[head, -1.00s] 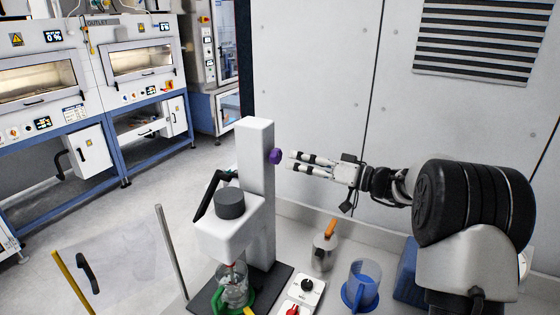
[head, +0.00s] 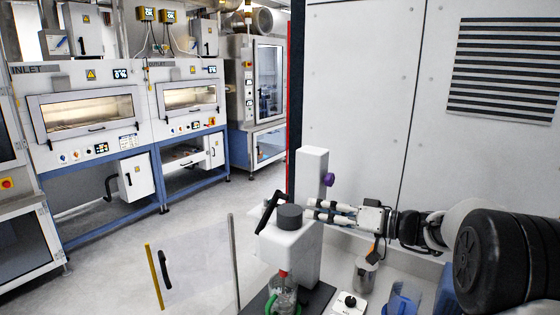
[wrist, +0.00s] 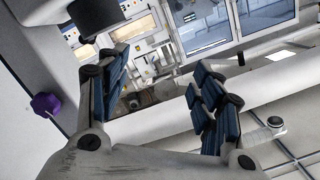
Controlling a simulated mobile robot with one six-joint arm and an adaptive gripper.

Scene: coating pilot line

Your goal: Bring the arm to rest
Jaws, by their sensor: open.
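My gripper (head: 308,209) is open with nothing between its fingers. It points left in the head view, and its fingertips overlap the white column (head: 313,165) of the stirrer, just right of the grey cap (head: 290,216) and below the purple knob (head: 328,179). I cannot tell whether it touches the stirrer. In the wrist view my gripper (wrist: 160,72) shows two spread fingers with blue pads, and the purple knob (wrist: 44,104) lies to their left.
A glass beaker (head: 284,296) stands under the stirrer head. A metal jug (head: 364,275), a control box (head: 348,303) and a blue jug (head: 402,300) stand to its right. A clear panel (head: 195,265) stands left. A white wall is behind my arm. Open floor lies left.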

